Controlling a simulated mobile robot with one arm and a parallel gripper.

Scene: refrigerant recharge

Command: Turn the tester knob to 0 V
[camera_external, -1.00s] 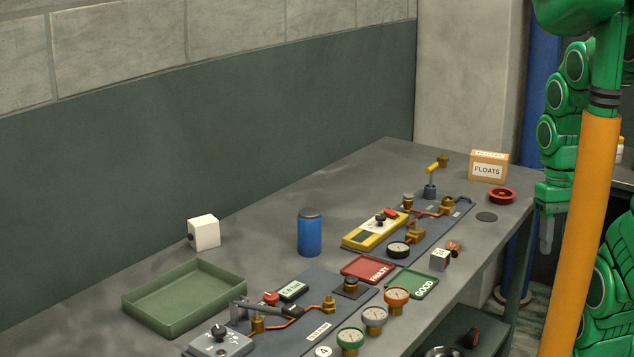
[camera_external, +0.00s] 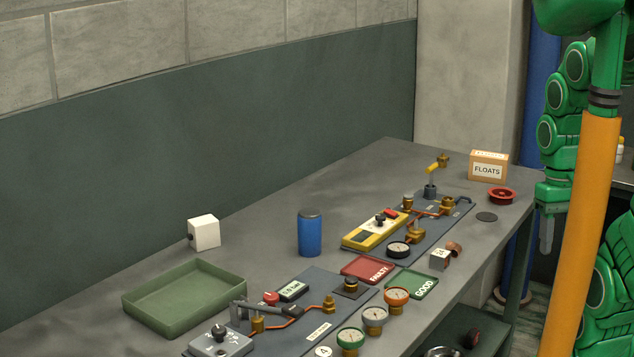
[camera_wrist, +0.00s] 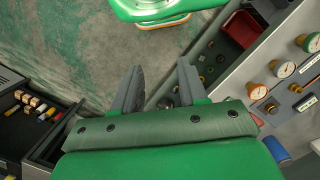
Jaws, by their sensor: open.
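A yellow tester (camera_external: 372,232) with a small dark knob (camera_external: 381,221) and a red part lies on the far dark panel of the bench. A grey box (camera_external: 221,343) with a dark knob (camera_external: 219,333) and white dial marks stands at the near end. The dial settings are too small to read. My gripper (camera_external: 547,232) hangs beyond the bench's right edge, well apart from both knobs. In the wrist view my gripper (camera_wrist: 157,88) is open and empty, pointing down over the floor. Neither knob can be made out there.
The grey bench (camera_external: 400,160) carries a green tray (camera_external: 185,310), a blue can (camera_external: 311,234), a white box (camera_external: 204,233), red and green plates, gauges and a FLOATS box (camera_external: 488,167). In the wrist view a dark drawer unit (camera_wrist: 35,115) stands left; floor is free between.

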